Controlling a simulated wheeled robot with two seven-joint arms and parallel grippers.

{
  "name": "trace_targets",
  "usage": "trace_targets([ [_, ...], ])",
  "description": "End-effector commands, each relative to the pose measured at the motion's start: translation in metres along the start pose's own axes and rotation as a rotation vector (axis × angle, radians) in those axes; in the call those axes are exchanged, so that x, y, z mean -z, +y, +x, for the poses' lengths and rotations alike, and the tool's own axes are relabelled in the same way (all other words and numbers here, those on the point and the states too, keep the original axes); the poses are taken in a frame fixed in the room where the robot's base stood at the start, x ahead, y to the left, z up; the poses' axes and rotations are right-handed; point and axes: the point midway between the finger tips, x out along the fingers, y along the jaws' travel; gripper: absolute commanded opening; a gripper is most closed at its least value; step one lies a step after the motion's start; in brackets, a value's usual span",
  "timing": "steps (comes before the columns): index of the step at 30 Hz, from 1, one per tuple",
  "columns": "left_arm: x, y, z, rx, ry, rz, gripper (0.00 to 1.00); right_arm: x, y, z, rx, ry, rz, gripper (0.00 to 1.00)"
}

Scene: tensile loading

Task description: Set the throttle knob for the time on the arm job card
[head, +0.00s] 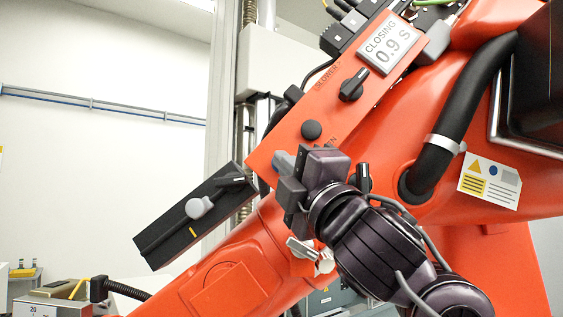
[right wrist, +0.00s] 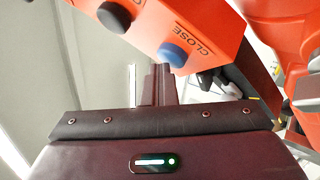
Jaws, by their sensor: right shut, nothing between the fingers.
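A black knob with a white pointer mark (head: 352,85) sits on the slanted orange panel, close to the word SLOWER; it looks like the throttle knob. Above it, a pale plate (head: 384,46) reads CLOSING 0.9 S. My right gripper (head: 288,178) is shut and empty at the panel's lower end, below the knob. In the right wrist view its fingers (right wrist: 162,82) point at a blue button (right wrist: 172,53) marked CLOSE; I cannot tell whether they touch it. My left gripper is not in view. I cannot identify the arm job card for certain.
A dark round button (head: 311,130) lies between knob and gripper. A black bar with a grey knob (head: 199,207) juts out left. A white card with a yellow triangle (head: 489,180) is on the orange arm at right. A thick black hose (head: 462,105) curves beside the panel.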

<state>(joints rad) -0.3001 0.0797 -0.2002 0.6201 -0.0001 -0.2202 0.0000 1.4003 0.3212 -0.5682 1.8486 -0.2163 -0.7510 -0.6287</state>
Motion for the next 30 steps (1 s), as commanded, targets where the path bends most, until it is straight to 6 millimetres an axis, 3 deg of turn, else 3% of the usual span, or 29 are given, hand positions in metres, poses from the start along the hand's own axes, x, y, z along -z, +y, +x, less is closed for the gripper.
trace_targets([
  [20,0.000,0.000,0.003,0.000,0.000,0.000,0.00,0.010,0.009,-0.013,-0.001,0.001,0.000,0.00],
  [30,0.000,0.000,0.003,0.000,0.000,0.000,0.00,0.026,0.026,-0.035,-0.002,0.002,0.001,0.00],
])
